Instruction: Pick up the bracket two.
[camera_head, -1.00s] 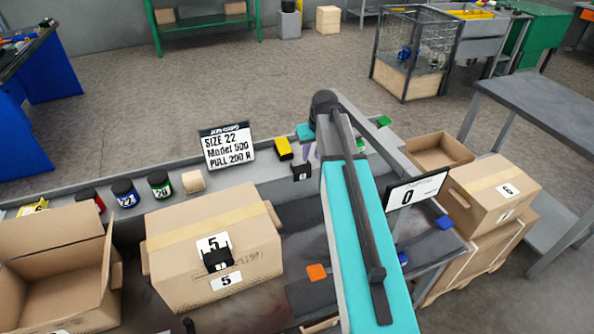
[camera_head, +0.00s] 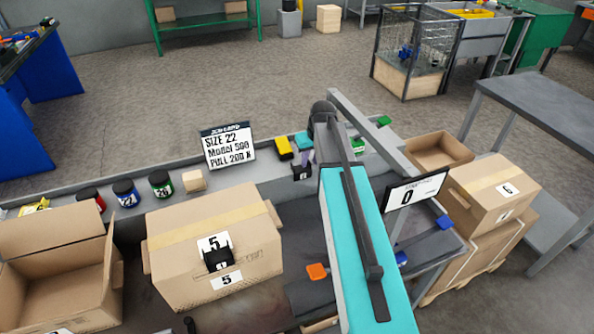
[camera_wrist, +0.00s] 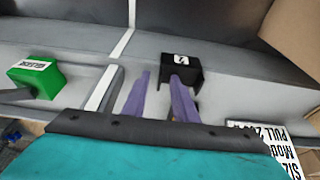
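A small black bracket (camera_head: 301,171) with a white number label sits on the grey ledge beside my arm. It also shows in the wrist view (camera_wrist: 181,70), where its digit is too small to read surely. My gripper (camera_wrist: 160,78) has purple fingers set apart with nothing between them. The right finger overlaps the bracket's lower edge in that view; I cannot tell whether they touch. In the head view the fingers (camera_head: 309,157) are partly hidden by my arm. Another black bracket (camera_head: 217,258), its label apparently 1, is at the closed box marked 5.
A green block (camera_wrist: 37,77) lies left in the wrist view. The size sign (camera_head: 228,147) and closed box (camera_head: 170,225) stand left in the head view.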

